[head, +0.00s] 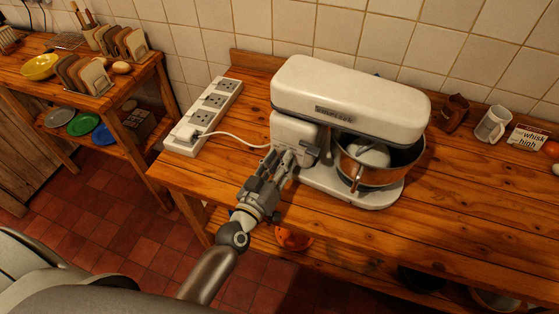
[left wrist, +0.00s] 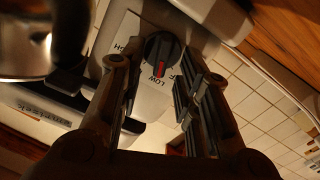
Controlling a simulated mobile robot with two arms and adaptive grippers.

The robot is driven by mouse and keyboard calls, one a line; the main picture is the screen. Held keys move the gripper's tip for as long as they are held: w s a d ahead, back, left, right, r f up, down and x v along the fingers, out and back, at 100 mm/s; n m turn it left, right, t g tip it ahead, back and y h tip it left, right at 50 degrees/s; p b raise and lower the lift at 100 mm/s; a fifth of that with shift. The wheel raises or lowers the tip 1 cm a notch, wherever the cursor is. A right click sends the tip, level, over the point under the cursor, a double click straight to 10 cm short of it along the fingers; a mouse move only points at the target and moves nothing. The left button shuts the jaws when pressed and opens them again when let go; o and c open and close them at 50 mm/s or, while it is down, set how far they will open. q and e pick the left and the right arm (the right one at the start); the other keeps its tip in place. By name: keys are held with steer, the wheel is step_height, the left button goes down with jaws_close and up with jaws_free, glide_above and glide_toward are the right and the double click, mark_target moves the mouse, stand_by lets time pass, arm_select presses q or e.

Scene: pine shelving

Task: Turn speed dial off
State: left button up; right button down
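A cream stand mixer (head: 350,92) with a metal bowl (head: 376,160) stands on the wooden counter. In the left wrist view its speed dial (left wrist: 162,56) is a dark round knob with a red pointer mark, on a light panel with partly readable lettering, including "LOW". My left gripper (head: 283,163) is at the lower left side of the mixer in the head view and hides the dial there. In the left wrist view its fingers (left wrist: 157,82) are apart, one on each side of the dial. I cannot tell whether they touch it. My right gripper is not in view.
A white power strip (head: 212,103) lies to the left, with a white cord (head: 235,136) running to the mixer. A brown mug (head: 454,113), a white mug (head: 492,125) and a "whisk high" card (head: 527,137) stand to the right. Counter space in front right is clear.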

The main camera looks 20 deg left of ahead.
arm_select(q)
jaws_close()
steer(key=shift+n, duration=0.3)
steer(key=n, duration=0.2)
steer(key=shift+a+n, duration=0.15)
steer(key=shift+n, duration=0.25)
steer(key=shift+a+f+n, duration=0.1)
steer(key=shift+f+n, duration=0.05)
steer(key=shift+n, duration=0.95)
steer(key=shift+a+f+n, duration=0.1)
steer(key=shift+n, duration=1)
jaws_free()
